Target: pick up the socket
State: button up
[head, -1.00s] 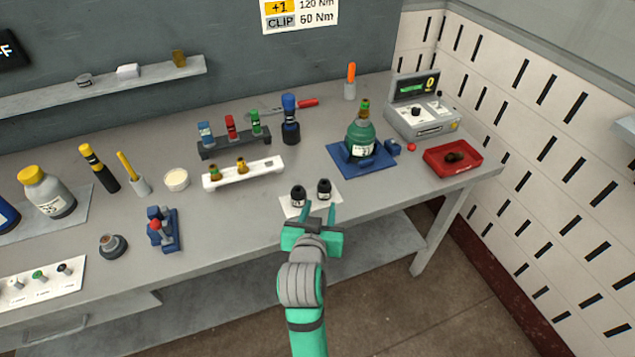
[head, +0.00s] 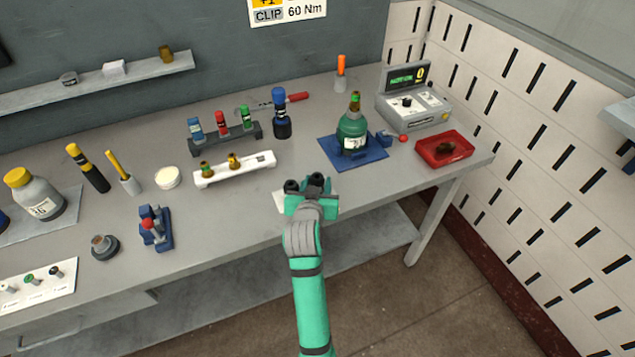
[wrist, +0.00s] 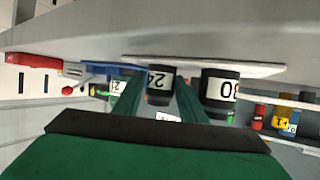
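Two black sockets stand on a white mat (head: 279,202) at the bench's front edge: a left one (head: 291,187) and a right one (head: 317,180). The upside-down wrist view shows their white labels, one socket marked 24 (wrist: 161,82) and a larger one marked 30 (wrist: 220,88). My gripper (head: 315,187) is at the mat, partly hiding the sockets in the head view. In the wrist view its green fingers are apart, one on each side of the 24 socket, with visible gaps. The 30 socket is outside the fingers.
A green bottle (head: 352,133) stands on a blue base behind and to the right. A white rack (head: 236,170) with brass pieces is behind and to the left. A red tray (head: 444,150) lies at the bench's right end. Bench in front of the rack is clear.

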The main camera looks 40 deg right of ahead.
jog(key=shift+w+d+f, duration=0.15)
jog(key=shift+w, duration=0.05)
jog(key=c, duration=0.9)
jog(key=shift+r, duration=0.2)
